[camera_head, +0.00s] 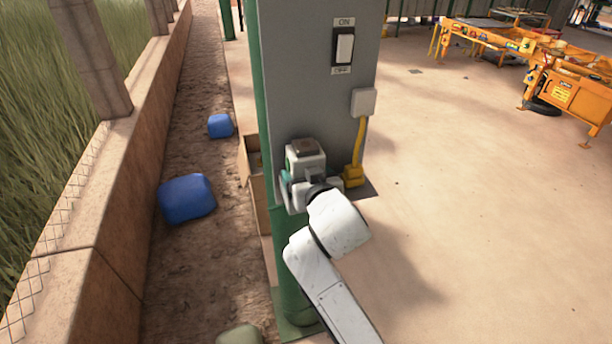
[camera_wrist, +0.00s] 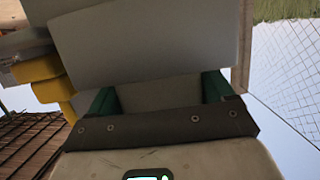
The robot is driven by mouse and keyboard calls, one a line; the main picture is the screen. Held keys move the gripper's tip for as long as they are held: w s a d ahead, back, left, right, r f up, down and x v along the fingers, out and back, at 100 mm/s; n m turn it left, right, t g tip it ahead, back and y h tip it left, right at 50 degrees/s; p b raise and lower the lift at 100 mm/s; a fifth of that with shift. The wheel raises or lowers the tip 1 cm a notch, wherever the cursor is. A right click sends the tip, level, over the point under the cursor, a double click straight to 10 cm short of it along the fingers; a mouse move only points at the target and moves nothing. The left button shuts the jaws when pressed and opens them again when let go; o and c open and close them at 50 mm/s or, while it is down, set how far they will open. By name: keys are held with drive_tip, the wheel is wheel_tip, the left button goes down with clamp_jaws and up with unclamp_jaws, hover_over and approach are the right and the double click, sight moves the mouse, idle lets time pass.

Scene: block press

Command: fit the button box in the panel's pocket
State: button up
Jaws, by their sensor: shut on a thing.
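The grey panel (camera_head: 310,85) stands upright on a green post, with an ON/OFF rocker switch (camera_head: 344,46) near its top. The button box (camera_head: 305,158), pale grey with a dark brownish top face, is in front of the panel's lower part in the head view. My gripper (camera_head: 300,182) is shut on it. In the wrist view my gripper's green fingers (camera_wrist: 160,96) stand on either side of a grey body. The panel's pocket does not show; the box and my arm cover that area. I cannot tell whether the box touches the panel.
A small white box (camera_head: 363,101) on the panel's right has a yellow cable to a yellow plug (camera_head: 353,176), close right of my gripper. An open carton (camera_head: 255,180) is behind the post.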

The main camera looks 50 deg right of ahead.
drive_tip(key=shift+s+f, duration=0.1)
drive_tip(key=shift+f, duration=0.85)
drive_tip(key=o, duration=1.4)
drive_tip(key=shift+f, duration=0.1)
drive_tip(key=shift+c, duration=0.2)
drive_tip(key=b+v, duration=0.1)
drive_tip(key=v, duration=0.4)
drive_tip(key=r+v, duration=0.1)
drive_tip(key=v, duration=0.4)
drive_tip(key=shift+a+r+b, duration=0.15)
drive_tip(key=shift+r+b, duration=0.15)
drive_tip(key=shift+b, duration=0.05)
drive_tip(key=shift+s+a+r, duration=0.1)
drive_tip(key=shift+s+r, duration=0.1)
drive_tip(key=shift+s, duration=0.05)
